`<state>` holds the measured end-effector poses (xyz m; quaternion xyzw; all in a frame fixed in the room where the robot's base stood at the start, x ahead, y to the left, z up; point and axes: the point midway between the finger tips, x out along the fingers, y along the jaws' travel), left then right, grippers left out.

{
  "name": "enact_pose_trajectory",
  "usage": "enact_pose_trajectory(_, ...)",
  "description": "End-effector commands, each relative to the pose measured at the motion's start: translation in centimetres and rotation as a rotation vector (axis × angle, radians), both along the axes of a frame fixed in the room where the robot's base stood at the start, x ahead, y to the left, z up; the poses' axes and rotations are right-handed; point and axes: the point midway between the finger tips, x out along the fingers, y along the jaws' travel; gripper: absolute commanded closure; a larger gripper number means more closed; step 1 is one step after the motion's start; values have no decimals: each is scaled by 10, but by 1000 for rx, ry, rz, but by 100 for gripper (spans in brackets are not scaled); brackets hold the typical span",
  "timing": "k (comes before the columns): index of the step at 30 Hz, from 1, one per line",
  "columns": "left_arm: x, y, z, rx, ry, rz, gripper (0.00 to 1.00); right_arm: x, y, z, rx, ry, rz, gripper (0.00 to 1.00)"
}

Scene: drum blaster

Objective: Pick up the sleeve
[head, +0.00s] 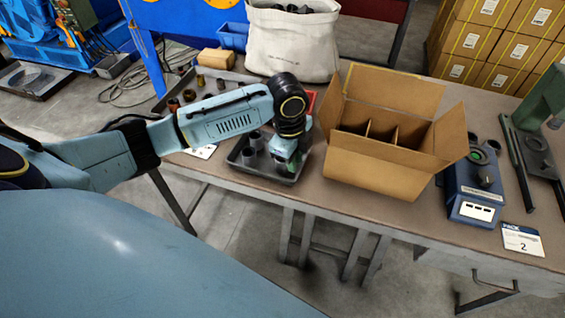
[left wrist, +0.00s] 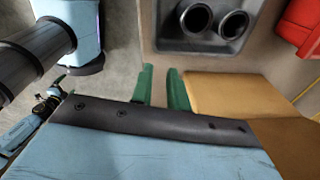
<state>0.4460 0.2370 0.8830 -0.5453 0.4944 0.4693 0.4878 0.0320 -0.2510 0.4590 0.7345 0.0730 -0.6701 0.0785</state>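Grey hollow sleeves stand in a dark tray (head: 290,180) on the bench, left of the open carton. In the head view one sleeve (head: 249,156) shows left of my left gripper (head: 287,167), which covers part of the tray. In the left wrist view two sleeves stand upright side by side, a left one (left wrist: 196,18) and a right one (left wrist: 234,24), at the top in the tray (left wrist: 172,42). My left gripper (left wrist: 162,84) has green fingers with a gap between them, empty and apart from those sleeves. My right gripper is not in view.
The open divided carton (head: 375,165) stands close right of the tray, its flap (left wrist: 235,95) near my fingers. A red bin (left wrist: 300,25) is behind. A blue device (head: 474,190) is farther right. A white bag (head: 292,45) and brown parts stand at the back.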

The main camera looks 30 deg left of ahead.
Motion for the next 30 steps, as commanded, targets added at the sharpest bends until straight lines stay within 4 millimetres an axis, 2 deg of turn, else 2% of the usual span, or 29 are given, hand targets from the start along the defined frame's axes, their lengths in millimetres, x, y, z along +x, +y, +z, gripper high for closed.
enact_pose_trajectory(1, 10, 17, 16, 30, 4, -34, 83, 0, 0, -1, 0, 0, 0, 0)
enact_pose_trajectory(6, 22, 50, 49, 75, 45, -126, 83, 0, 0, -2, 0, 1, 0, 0)
enact_pose_trajectory(9, 24, 60, 60, 86, 58, -152, 83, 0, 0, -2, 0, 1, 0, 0)
enact_pose_trajectory(11, 24, 63, 60, 87, 65, -159, 83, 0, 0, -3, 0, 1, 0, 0)
enact_pose_trajectory(14, 24, 64, 48, 88, 70, -163, 83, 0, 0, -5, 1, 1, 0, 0)
enact_pose_trajectory(22, 24, 64, -3, 88, 67, -161, 83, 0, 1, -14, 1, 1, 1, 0)
enact_pose_trajectory(30, 24, 63, -21, 87, 65, -162, 83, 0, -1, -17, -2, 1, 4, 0)
